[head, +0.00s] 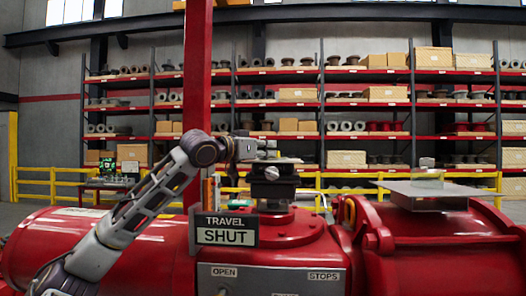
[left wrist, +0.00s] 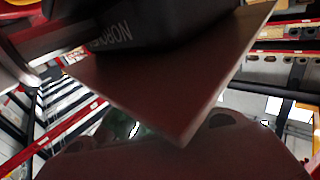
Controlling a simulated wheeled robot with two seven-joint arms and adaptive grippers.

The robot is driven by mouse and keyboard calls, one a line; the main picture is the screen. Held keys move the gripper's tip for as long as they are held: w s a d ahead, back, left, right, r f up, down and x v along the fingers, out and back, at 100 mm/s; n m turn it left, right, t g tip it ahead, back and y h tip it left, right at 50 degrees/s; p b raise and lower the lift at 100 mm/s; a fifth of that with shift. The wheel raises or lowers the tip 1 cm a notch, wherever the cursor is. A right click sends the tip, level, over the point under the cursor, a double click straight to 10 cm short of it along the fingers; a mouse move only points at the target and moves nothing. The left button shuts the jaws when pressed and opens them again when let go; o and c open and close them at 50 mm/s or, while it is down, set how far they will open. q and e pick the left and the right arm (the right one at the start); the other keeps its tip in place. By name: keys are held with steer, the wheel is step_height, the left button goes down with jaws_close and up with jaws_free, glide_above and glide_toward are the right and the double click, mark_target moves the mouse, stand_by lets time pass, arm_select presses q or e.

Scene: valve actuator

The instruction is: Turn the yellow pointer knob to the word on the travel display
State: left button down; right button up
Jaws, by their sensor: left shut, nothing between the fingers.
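The travel display (head: 227,231) is a dark sign in the head view. It reads TRAVEL, with SHUT below. A grey panel (head: 262,276) on the red valve actuator (head: 300,235) carries the labels OPEN and STOPS; its lower part is cut off by the picture edge. I see no yellow pointer knob in either view. My left gripper (head: 266,148) is shut and empty, above the panel and beside the dark block (head: 272,172) on top of the actuator. Whether it touches the block I cannot tell. My right gripper is not in view.
A red post (head: 198,70) rises behind my left arm. A flat grey plate (head: 430,194) with a small item stands at the right. Yellow rails (head: 370,176) and stocked shelves lie behind. A brown plate (left wrist: 165,85) fills much of the left wrist view.

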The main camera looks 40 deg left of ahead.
arm_select(q)
steer(key=shift+w+d+n+y, duration=0.1)
steer(key=shift+n+y, duration=0.4)
steer(key=shift+y, duration=0.5)
steer(key=shift+r, duration=0.1)
